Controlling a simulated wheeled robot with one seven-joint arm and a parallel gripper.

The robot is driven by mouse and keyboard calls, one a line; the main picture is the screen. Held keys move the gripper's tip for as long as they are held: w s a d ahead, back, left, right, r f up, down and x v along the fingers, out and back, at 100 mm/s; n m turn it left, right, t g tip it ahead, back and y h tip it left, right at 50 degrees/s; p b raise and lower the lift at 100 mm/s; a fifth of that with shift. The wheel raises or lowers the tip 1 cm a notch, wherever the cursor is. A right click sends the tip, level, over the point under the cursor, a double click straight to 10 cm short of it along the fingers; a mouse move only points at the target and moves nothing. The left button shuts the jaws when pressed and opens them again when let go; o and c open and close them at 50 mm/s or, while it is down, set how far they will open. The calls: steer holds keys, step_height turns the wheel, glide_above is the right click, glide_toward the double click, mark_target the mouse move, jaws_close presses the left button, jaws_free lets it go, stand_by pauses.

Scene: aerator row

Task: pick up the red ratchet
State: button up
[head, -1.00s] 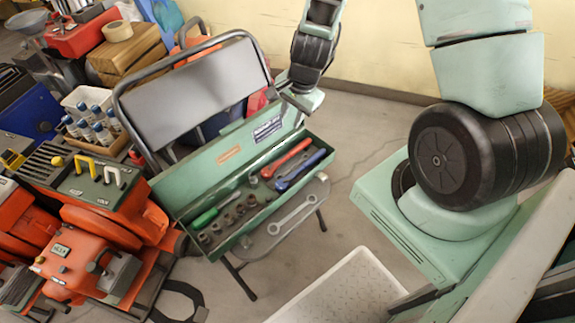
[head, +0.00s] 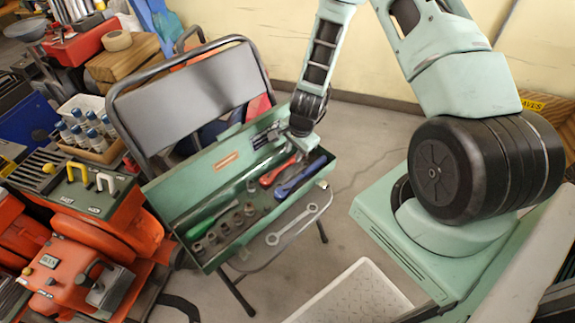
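The red ratchet (head: 274,174) lies in the open green toolbox (head: 165,207) on the chair seat, to the left of a blue-handled tool (head: 299,178). Its upper right end is partly covered by my gripper. My gripper (head: 298,143) is over the toolbox's far right part, just above that end of the red ratchet. I cannot tell whether it touches the ratchet. The fingers are small and seen from above, so their opening is unclear.
A green screwdriver (head: 207,222) and several sockets (head: 238,220) share the toolbox. A wrench (head: 291,224) lies on the seat in front. The chair back (head: 185,95) rises behind the toolbox at left. Orange machinery (head: 75,270) stands at left.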

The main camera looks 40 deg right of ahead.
mark_target(292, 159)
steer(key=f, duration=0.3)
steer(key=f+b, duration=0.1)
steer(key=shift+w+a+f, duration=0.1)
steer(key=shift+w+f, duration=0.25)
steer(key=shift+f, duration=0.05)
jaws_close()
steer(key=shift+r, duration=0.1)
step_height(292, 159, up, 13)
steer(key=p, duration=0.5)
